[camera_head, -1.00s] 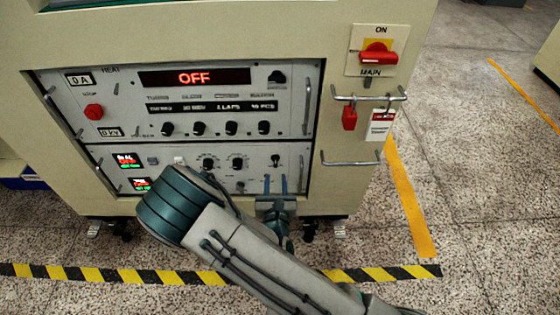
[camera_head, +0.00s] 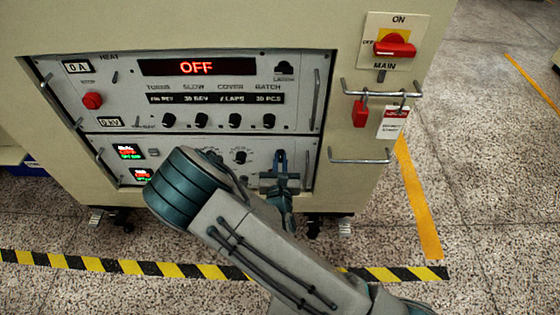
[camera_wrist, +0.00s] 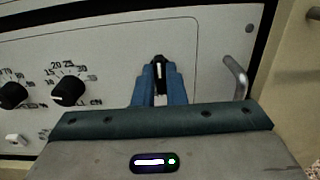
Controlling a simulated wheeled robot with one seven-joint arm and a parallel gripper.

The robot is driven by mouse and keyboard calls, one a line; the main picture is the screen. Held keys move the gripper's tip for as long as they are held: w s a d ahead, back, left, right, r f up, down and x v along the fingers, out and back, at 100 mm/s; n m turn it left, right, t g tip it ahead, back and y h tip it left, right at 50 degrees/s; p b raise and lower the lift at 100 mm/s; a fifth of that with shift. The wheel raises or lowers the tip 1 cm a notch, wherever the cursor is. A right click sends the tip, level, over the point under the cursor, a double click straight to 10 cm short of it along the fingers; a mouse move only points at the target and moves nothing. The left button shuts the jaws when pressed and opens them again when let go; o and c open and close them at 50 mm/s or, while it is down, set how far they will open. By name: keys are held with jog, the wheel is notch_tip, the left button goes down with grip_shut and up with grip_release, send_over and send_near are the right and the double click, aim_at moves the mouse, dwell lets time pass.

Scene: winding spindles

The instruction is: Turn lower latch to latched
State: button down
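The lower latch (camera_wrist: 159,62) is a small black knob with a white line, at the right side of the lower grey panel. In the wrist view its line stands about upright. My gripper (camera_wrist: 160,80) has its two blue fingers one on each side of the knob, close against it. In the head view my gripper (camera_head: 280,158) is at the lower panel, its fingers close together and mostly hiding the latch. The latch's lower part and any label by it are hidden.
An upper panel (camera_head: 200,93) with a red "OFF" display and its own latch (camera_head: 284,68) is above. A metal handle (camera_wrist: 236,78) stands just right of my gripper. Black dials (camera_wrist: 68,91) are to the left.

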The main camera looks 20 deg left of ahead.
jog(key=shift+r+n+p, duration=0.15)
jog(key=shift+n+p, duration=0.25)
jog(key=shift+p, duration=0.35)
jog(key=shift+n+p, duration=0.3)
jog(key=shift+p, duration=0.15)
jog(key=n+p, duration=0.2)
jog(key=p, duration=0.1)
jog(key=shift+r+p, duration=0.2)
jog(key=shift+p, duration=0.1)
jog(key=n+p, duration=0.3)
jog(key=n, duration=0.1)
jog(key=n+p, duration=0.3)
jog(key=n, duration=0.2)
jog(key=f+n+p, duration=0.1)
jog(key=n+p, duration=0.3)
jog(key=n, duration=0.1)
jog(key=shift+a, duration=0.25)
jog(key=shift+f+n, duration=0.1)
jog(key=shift+n, duration=0.3)
